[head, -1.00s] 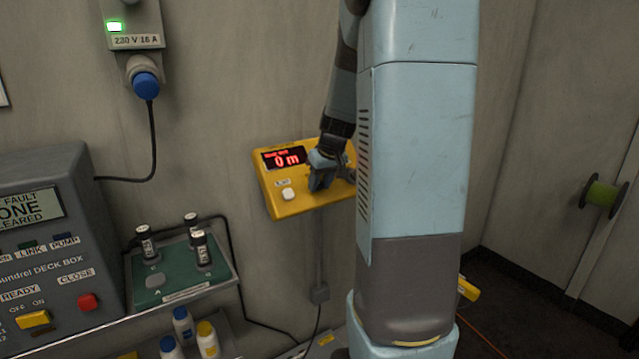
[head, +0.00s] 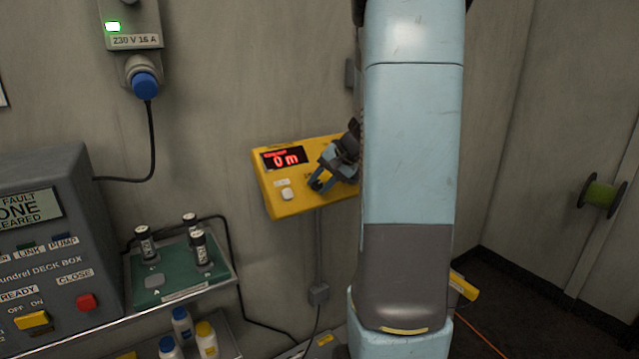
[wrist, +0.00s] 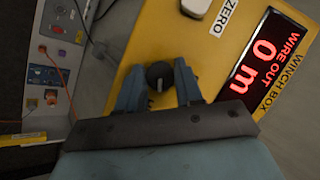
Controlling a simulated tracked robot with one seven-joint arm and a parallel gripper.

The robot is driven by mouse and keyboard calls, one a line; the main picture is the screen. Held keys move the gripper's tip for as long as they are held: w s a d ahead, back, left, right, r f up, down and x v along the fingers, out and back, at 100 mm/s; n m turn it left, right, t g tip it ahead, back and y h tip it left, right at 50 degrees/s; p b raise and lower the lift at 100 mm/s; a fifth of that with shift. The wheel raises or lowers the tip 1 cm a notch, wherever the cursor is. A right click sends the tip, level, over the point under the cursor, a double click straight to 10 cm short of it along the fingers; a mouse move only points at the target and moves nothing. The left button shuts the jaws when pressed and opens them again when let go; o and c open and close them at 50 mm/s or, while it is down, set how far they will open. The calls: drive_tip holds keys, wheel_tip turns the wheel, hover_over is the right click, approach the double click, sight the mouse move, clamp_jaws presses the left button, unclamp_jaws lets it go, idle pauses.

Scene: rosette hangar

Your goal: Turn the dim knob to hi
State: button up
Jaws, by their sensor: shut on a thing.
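The yellow winch box (head: 285,208) is on the wall, its red display reading 0 m; its yellow face also fills much of the wrist view (wrist: 130,48). A round dark knob (wrist: 159,75) with a pale pointer mark sits on that face. My gripper (wrist: 158,84) is shut on the knob, one blue finger on each side. In the head view my gripper (head: 320,182) is at the box's right part and hides the knob. I cannot read any dim or hi label, so the setting is unclear.
A white button (head: 287,194), labelled ZERO in the wrist view, is left of my gripper. A grey deck box (head: 50,260) and a green tray (head: 170,285) with several dark cylinders stand further left. My arm blocks the view right of the winch box.

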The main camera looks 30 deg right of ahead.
drive_tip(key=shift+s+f+m+t+y, duration=0.1)
drive_tip(key=shift+m+t+y, duration=0.25)
drive_tip(key=shift+m, duration=0.7)
drive_tip(key=shift+f+m+t+y, duration=0.1)
drive_tip(key=shift+m+t+y, duration=0.25)
drive_tip(key=shift+m, duration=0.7)
drive_tip(key=o, duration=1)
drive_tip(key=shift+r, duration=0.1)
drive_tip(key=shift+o, duration=0.2)
drive_tip(key=shift+d, duration=0.1)
drive_tip(key=v, duration=1.3)
drive_tip(key=shift+s, duration=0.3)
drive_tip(key=shift+r, duration=0.15)
